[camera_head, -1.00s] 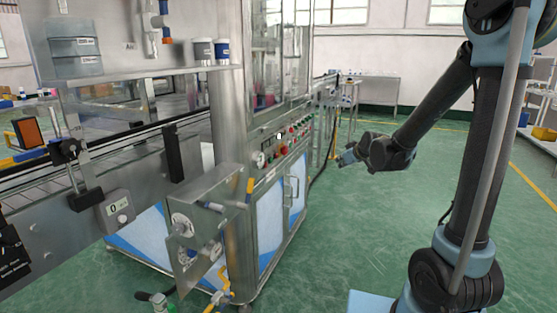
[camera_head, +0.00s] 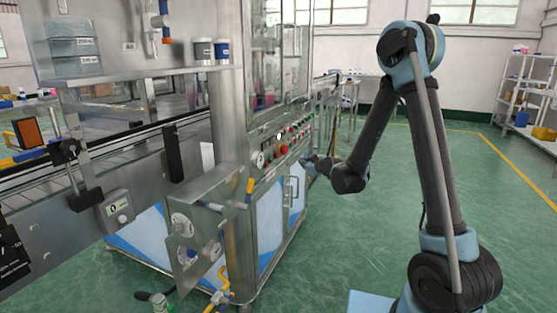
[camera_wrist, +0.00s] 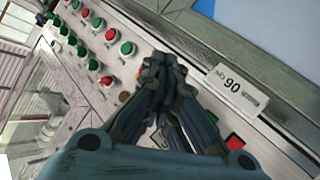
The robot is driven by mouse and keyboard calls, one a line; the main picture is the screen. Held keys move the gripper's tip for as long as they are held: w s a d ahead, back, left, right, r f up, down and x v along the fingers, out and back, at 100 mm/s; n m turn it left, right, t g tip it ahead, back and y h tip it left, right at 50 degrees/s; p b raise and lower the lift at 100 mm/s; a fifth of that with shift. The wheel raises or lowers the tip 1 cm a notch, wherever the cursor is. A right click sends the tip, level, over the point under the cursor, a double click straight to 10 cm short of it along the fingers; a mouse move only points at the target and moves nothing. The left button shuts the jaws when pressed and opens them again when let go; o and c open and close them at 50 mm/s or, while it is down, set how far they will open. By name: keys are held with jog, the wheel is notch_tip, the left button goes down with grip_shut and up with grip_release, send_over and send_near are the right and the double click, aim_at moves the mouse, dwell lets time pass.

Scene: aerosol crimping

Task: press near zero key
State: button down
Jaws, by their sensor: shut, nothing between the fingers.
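A small grey box (camera_head: 115,211) with a "0" on its face and a round pale button (camera_head: 122,218) is on the machine's front rail at left in the head view. A sloping button panel (camera_head: 285,142) with red and green buttons is farther back. My gripper (camera_head: 306,161) is beside that panel, far to the right of the "0" box. In the wrist view my shut, empty gripper (camera_wrist: 161,65) is over the panel, and its fingers hide part of it. A white plate (camera_wrist: 238,90) there has characters like "90". I cannot tell whether any key touches the fingers.
Several red and green buttons, including a green one (camera_wrist: 127,47), lie around the fingers. A metal bracket box (camera_head: 205,205) juts out between the "0" box and the panel. Green floor (camera_head: 345,240) is open to the right of the machine.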

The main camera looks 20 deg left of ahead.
jog(key=shift+a, duration=0.1)
jog(key=a, duration=0.8)
jog(key=shift+w+a, duration=0.25)
jog(key=shift+w, duration=0.1)
jog(key=shift+a, duration=0.15)
dwell(1.4)
jog(key=shift+a, duration=0.35)
jog(key=shift+a, duration=0.35)
dwell(0.8)
jog(key=shift+d, duration=0.8)
jog(key=shift+s+d, duration=0.15)
jog(key=shift+d, duration=1.1)
jog(key=shift+s+d, duration=0.1)
jog(key=shift+d, duration=1.15)
